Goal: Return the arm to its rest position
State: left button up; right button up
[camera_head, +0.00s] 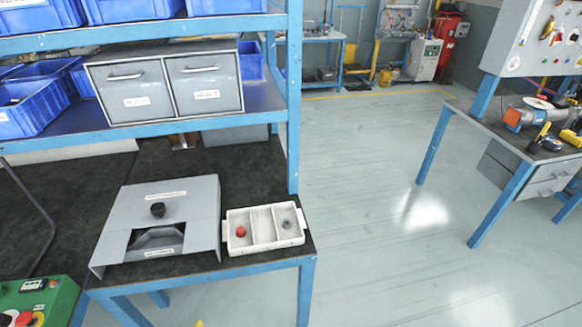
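Neither of my grippers shows in the head view, and no part of my arms can be made out. A grey metal housing (196,205) with a black knob (158,210) on top and an opening in its front stands on the dark bench (240,167). Right of it, close beside it, is a white tray (262,226) with three compartments. A red round part (241,231) lies in the left compartment. A small dark grey part (286,224) lies in the right one. The middle compartment looks empty.
A grey two-drawer cabinet (163,83) and blue bins (33,107) fill the blue-framed shelf above the bench. A green control box (57,300) with red buttons is at lower left. Another workbench (488,122) with tools stands right. The floor between is clear.

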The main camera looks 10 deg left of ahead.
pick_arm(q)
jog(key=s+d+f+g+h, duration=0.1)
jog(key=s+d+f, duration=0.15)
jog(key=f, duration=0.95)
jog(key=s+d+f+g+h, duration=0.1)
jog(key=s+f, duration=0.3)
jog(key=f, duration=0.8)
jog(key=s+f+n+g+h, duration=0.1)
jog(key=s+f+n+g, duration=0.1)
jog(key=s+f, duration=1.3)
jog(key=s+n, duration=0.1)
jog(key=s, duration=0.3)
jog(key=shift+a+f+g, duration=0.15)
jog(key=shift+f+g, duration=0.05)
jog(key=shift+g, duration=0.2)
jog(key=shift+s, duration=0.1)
